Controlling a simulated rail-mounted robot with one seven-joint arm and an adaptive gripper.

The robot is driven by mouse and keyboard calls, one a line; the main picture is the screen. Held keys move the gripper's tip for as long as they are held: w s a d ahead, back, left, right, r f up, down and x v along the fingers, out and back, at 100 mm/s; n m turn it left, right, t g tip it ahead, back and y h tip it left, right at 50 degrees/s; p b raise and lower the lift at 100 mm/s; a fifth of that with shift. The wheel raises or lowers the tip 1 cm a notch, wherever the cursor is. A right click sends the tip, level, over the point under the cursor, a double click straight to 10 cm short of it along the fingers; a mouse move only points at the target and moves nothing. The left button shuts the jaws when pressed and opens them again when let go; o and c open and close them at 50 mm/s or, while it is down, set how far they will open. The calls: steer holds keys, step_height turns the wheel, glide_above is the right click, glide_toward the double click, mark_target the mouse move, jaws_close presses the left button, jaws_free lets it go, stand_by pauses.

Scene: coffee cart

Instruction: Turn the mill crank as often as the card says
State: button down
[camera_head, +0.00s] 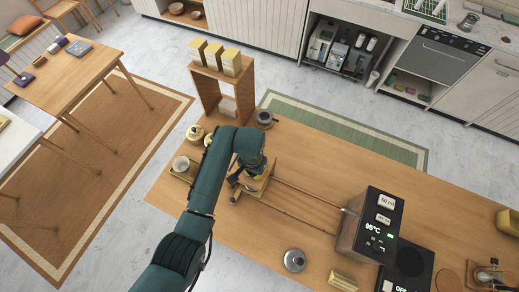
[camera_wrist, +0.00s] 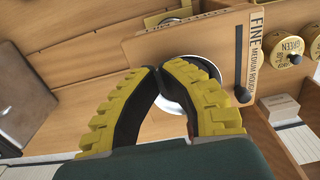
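My gripper (camera_head: 250,172) is over the small wooden mill (camera_head: 262,184) on the counter, which it partly hides. In the wrist view the yellow-backed fingers of my gripper (camera_wrist: 156,69) come together at their tips. I see nothing clearly held; anything small at the tips is hidden. Close by is a wooden panel (camera_wrist: 190,48) with a FINE–MEDIUM–ROUGH scale and a black pointer (camera_wrist: 243,80). A pale round part (camera_wrist: 172,104) shows between and behind the fingers. I cannot make out the crank or a card with a turn count.
A wooden box with displays (camera_head: 370,226), one reading 95°C, stands to the right. A wooden rack with yellow boxes (camera_head: 222,80) stands behind. Yellow-lidded jars (camera_head: 195,132) and a cup (camera_head: 181,163) are left. A metal lid (camera_head: 295,260) lies in front.

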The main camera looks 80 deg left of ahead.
steer(key=shift+s, duration=0.35)
steer(key=shift+s+a, duration=0.25)
steer(key=shift+s, duration=0.4)
steer(key=shift+s+a, duration=0.6)
steer(key=shift+a, duration=0.1)
